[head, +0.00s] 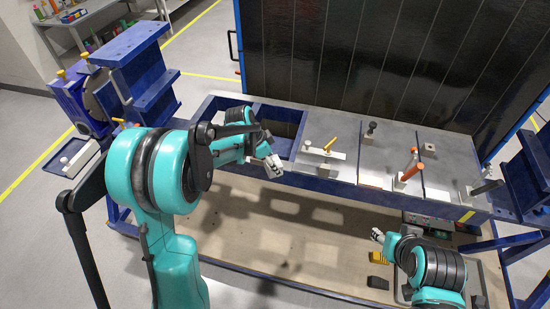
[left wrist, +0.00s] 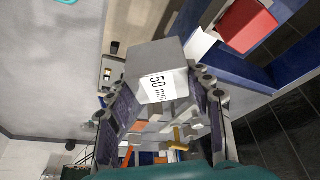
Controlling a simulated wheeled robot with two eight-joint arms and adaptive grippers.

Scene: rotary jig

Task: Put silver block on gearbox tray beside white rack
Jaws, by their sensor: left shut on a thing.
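The silver block (left wrist: 158,72), with a white "50 mm" label, is between the fingers of my left gripper (left wrist: 162,100) in the left wrist view. In the head view my left gripper (head: 272,164) is raised near the front edge of the workbench, and the block is too small there to tell from the fingers. A dark blue tray (head: 52,162) is at the far left, beside the blue gearbox-like unit. A white piece (head: 82,158), perhaps the rack, lies at its right side. My right gripper (head: 377,235) is low at the right; its jaws are too small to read.
The workbench (head: 335,150) carries several clamps with orange, yellow and black handles. Blue steel fixtures (head: 142,72) stand at the left and right ends. A dark panel (head: 370,60) rises behind the bench. A red block (left wrist: 248,24) shows in the left wrist view.

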